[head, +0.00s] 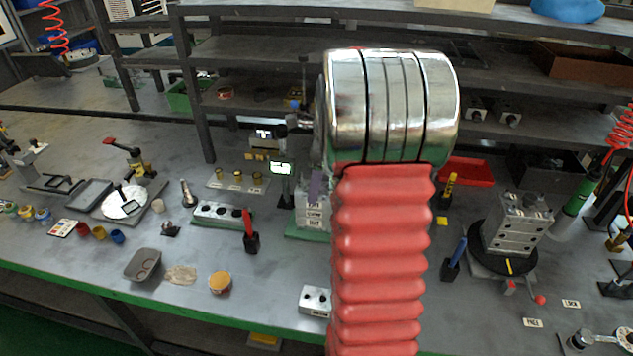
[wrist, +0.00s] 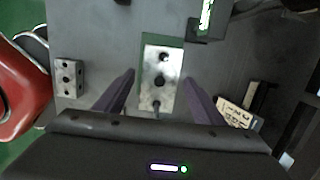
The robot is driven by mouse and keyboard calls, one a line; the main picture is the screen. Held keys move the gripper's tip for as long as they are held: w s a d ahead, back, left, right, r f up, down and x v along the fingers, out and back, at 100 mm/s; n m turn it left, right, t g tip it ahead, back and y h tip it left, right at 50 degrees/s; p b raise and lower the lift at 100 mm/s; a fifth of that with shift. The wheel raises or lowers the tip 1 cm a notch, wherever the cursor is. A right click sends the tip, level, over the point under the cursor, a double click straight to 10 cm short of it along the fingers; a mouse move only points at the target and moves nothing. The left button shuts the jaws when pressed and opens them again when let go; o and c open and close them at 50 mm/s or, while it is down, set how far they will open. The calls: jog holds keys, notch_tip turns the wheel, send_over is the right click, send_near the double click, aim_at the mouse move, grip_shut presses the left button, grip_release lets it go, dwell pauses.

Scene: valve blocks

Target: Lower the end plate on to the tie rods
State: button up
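In the head view my gripper (head: 316,185) is partly hidden by my own arm. One purple finger shows at the top of a stack of labelled metal blocks (head: 312,215) on a green base. In the wrist view my gripper (wrist: 160,76) has its two purple fingers spread, one on each side of a metal block (wrist: 161,60) with dark holes. A gap shows between the left finger and the block, and nothing is clearly gripped. A small metal block with holes (head: 315,300) lies near the bench's front edge; it also shows in the wrist view (wrist: 68,78). I cannot single out the end plate or tie rods.
A lit display (head: 281,168) stands close behind the stack, to the left. A red-handled tool in a black holder (head: 250,240) and a long holed block (head: 222,213) are to the left. A block on a dark turntable (head: 515,225) is to the right.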

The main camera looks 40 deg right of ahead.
jog(key=shift+o, duration=0.3)
notch_tip(320, 180, up, 14)
jog(key=s+d, duration=0.1)
jog(key=shift+s+f, duration=0.2)
jog(key=shift+s, duration=0.1)
jog(key=shift+d, duration=0.1)
dwell(1.1)
jog(key=s+a+f+n+t, duration=0.1)
jog(key=s+a+n, duration=0.3)
jog(key=a+n, duration=0.5)
jog(key=s+a+f+n+t, duration=0.1)
jog(key=s+a+n, duration=0.4)
jog(key=a+n, duration=0.5)
jog(key=s+a+f+n+t+h, duration=0.1)
jog(key=s+a+n+t, duration=0.1)
jog(key=s+a+n, duration=0.3)
jog(key=shift+s+a+f+n, duration=0.2)
jog(key=shift+a+n, duration=2.1)
jog(key=shift+a, duration=2.35)
